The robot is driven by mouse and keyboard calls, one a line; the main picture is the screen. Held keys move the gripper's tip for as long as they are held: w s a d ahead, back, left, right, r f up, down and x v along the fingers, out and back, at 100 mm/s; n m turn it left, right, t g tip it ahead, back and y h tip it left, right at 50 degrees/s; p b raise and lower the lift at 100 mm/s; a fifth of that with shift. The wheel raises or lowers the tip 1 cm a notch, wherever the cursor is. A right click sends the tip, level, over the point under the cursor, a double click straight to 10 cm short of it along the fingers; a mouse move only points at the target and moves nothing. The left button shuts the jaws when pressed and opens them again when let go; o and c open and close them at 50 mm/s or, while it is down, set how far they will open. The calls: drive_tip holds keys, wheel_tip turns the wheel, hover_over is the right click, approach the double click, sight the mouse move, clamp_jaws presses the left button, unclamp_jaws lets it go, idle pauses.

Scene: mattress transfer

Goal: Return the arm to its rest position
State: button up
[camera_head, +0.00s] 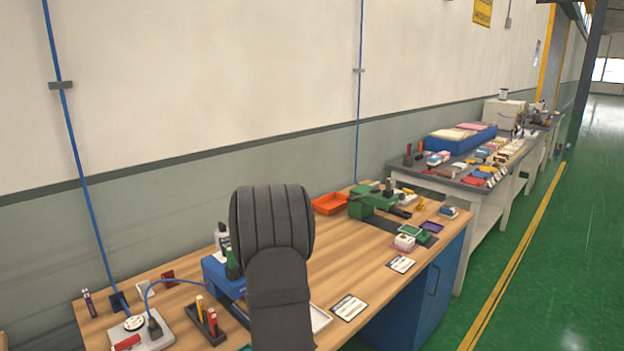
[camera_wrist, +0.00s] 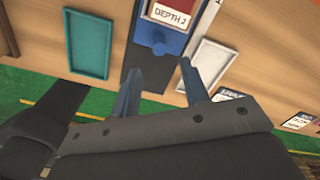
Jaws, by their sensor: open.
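My arm, dark and ribbed, rises over the wooden workbench (camera_head: 160,285) in the head view and hides part of it. My gripper is hidden there behind the arm. In the wrist view my gripper (camera_wrist: 158,68) shows two blue-grey fingers spread apart with nothing between them. They point toward a blue device (camera_wrist: 150,38) with a "DEPTH 2" label (camera_wrist: 172,13). Whether the fingers touch the device I cannot tell. In the head view a blue device (camera_head: 222,277) stands just left of my arm.
A teal tray (camera_wrist: 87,44) and a white-rimmed tray (camera_wrist: 212,66) flank the device. A green tool (camera_head: 370,200), an orange tray (camera_head: 331,204) and a pen holder (camera_head: 206,322) stand on the bench. A grey table (camera_head: 465,180) with many items is beyond. The green floor aisle is clear.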

wheel_tip(320, 180, up, 9)
wheel_tip(320, 180, down, 18)
drive_tip(key=shift+r, duration=0.1)
drive_tip(key=s+d, duration=0.7)
drive_tip(key=shift+s+d+r, duration=0.2)
drive_tip(key=shift+r, duration=0.1)
wheel_tip(320, 180, up, 17)
drive_tip(key=w+a+n, duration=0.2)
drive_tip(key=n, duration=0.3)
drive_tip(key=shift+w, duration=0.1)
